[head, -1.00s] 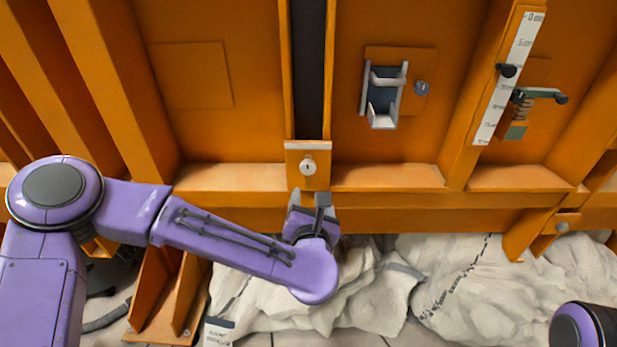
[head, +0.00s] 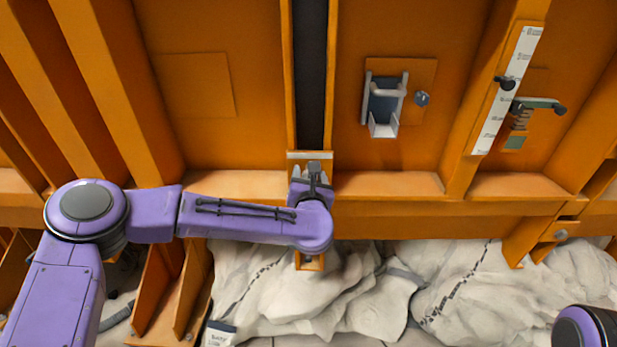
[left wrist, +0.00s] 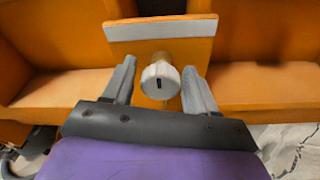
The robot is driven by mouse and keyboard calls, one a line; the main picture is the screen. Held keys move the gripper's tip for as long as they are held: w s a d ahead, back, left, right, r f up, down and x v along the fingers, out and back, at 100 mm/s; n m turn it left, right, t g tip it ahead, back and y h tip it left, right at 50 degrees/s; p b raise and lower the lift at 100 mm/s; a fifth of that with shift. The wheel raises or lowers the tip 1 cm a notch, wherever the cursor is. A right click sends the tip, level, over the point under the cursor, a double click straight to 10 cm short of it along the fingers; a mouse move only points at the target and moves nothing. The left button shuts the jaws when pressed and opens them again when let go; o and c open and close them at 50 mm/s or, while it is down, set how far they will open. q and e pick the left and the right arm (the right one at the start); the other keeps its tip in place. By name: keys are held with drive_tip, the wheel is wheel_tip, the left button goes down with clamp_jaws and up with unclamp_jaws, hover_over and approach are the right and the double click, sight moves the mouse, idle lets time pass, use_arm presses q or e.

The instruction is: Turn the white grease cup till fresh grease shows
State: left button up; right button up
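The white grease cup (left wrist: 160,82) shows in the left wrist view as a round ribbed knob with a dark slot in its face. It sits on a short stem on an orange bracket (left wrist: 187,50) with a pale top edge. My left gripper (left wrist: 160,74) is open, with one grey finger on each side of the cup and a visible gap on both sides. No grease shows around the cup. In the head view my left gripper (head: 311,172) covers the cup, and the bracket's pale top edge (head: 309,155) shows just above it. My right gripper is out of view.
An orange frame with a ledge (head: 390,184) runs across behind the gripper. To the right are a grey latch-like fitting (head: 384,125), a small blue-grey knob (head: 422,99) and a white scale (head: 508,85) with a black slider. Pale sacks (head: 300,300) lie below.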

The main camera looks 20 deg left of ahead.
use_arm(q)
drive_tip(key=c, duration=0.7)
drive_tip(key=shift+c, duration=0.2)
drive_tip(key=m+y, duration=0.1)
drive_tip(key=m, duration=0.2)
drive_tip(key=shift+b, duration=0.3)
drive_tip(key=m+y, duration=0.1)
drive_tip(key=m, duration=0.4)
drive_tip(key=m+y, duration=0.1)
drive_tip(key=m, duration=0.3)
drive_tip(key=shift+t, duration=0.3)
drive_tip(key=shift+m+t, duration=0.5)
drive_tip(key=shift+m, duration=1.9)
drive_tip(key=shift+f, duration=0.1)
